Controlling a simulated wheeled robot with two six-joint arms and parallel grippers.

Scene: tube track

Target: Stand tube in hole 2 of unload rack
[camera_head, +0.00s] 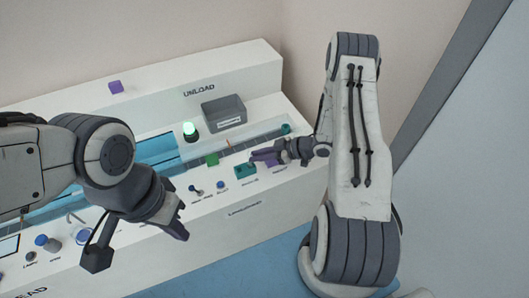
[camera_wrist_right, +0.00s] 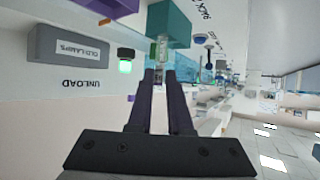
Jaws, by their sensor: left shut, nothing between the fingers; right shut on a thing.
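My right gripper (camera_head: 254,156) is over the console's right part, just above a teal block (camera_head: 245,171) that looks like a rack. In the right wrist view, its dark fingers (camera_wrist_right: 159,78) are shut on a small pale, translucent tube (camera_wrist_right: 161,48). The tube's far end overlaps the teal block (camera_wrist_right: 172,22); I cannot tell whether it is in a hole or only in front of it. The holes are hidden. In the head view the tube is too small to tell. My left gripper (camera_head: 181,222) is shut and empty, above the console's front edge.
A purple block (camera_head: 272,164) is beside the teal block. A grey "old lamps" bin (camera_head: 223,112) and a lit green lamp (camera_head: 190,132) stand behind. Knobs (camera_head: 194,189) and a green block (camera_head: 211,158) lie to the left. A blue-lined channel (camera_head: 160,150) runs along the console.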

